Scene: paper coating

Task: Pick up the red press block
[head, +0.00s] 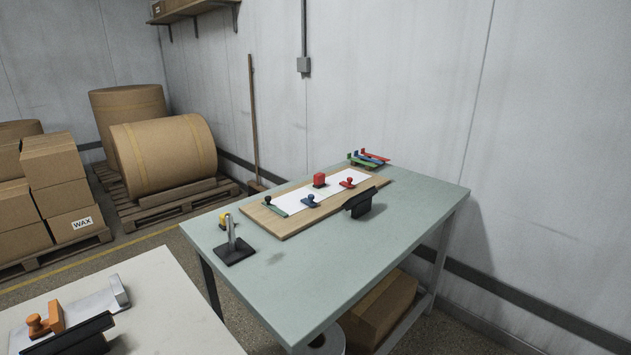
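A small red block (319,179) with a dark base stands on the white sheet (330,193) at its far edge, on the wooden board. A smaller red piece with a knob (348,183) sits to its right, and a blue knobbed piece (310,201) sits nearer the front. The boxy red block fits the name red press block best. Neither of my grippers can be made out, and no arm reaches into the head view.
The wooden board (265,221) lies on the green table (310,275). A black bracket-like piece (361,203) stands at its near right edge. A metal post on a black base (234,252) stands left. Coloured bars (369,158) lie at the back. The table's front is clear.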

